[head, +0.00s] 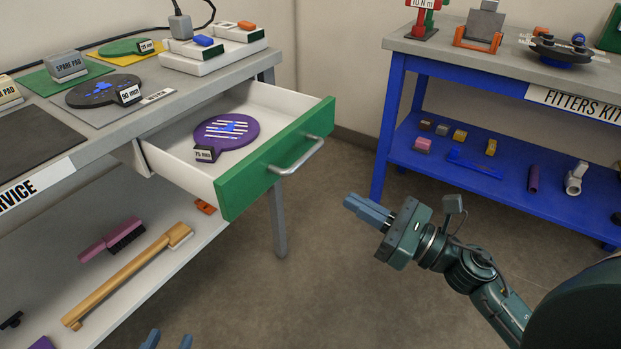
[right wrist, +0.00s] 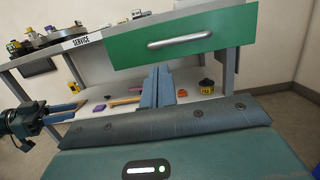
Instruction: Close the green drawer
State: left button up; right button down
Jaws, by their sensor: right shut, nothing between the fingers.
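The green drawer (head: 277,160) stands pulled out of the grey service bench, its green front with a metal bar handle (head: 297,157) facing right. A purple disc (head: 226,131) with a black tag lies inside it. The green front (right wrist: 175,50) and handle also fill the upper part of the right wrist view. My right gripper (head: 366,211) is shut and empty, in front of and apart from the drawer front, to the right of the handle. My left gripper (head: 168,341) shows only its two parted fingertips at the bottom edge; it is open and appears empty.
The bench top (head: 75,150) holds pads, discs and white blocks. Its lower shelf (head: 140,300) carries a brush and a yellow tool. A blue-framed fitters bench (head: 480,180) stands at the right with small parts. Bare floor (head: 330,280) lies between the benches.

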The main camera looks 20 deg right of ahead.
aim_at(297, 169)
jog(key=p+x, duration=0.1)
jog(key=x, duration=0.8)
jog(key=shift+p, duration=0.3)
pick_arm(q)
jog(key=shift+s+a+r+n+g, duration=0.25)
jog(key=shift+s+r+n+g, duration=0.05)
jog(key=shift+s+r+g, duration=0.15)
pick_arm(e)
jog(key=shift+w+a, duration=0.2)
jog(key=shift+w, duration=0.1)
jog(key=shift+w+a, duration=0.1)
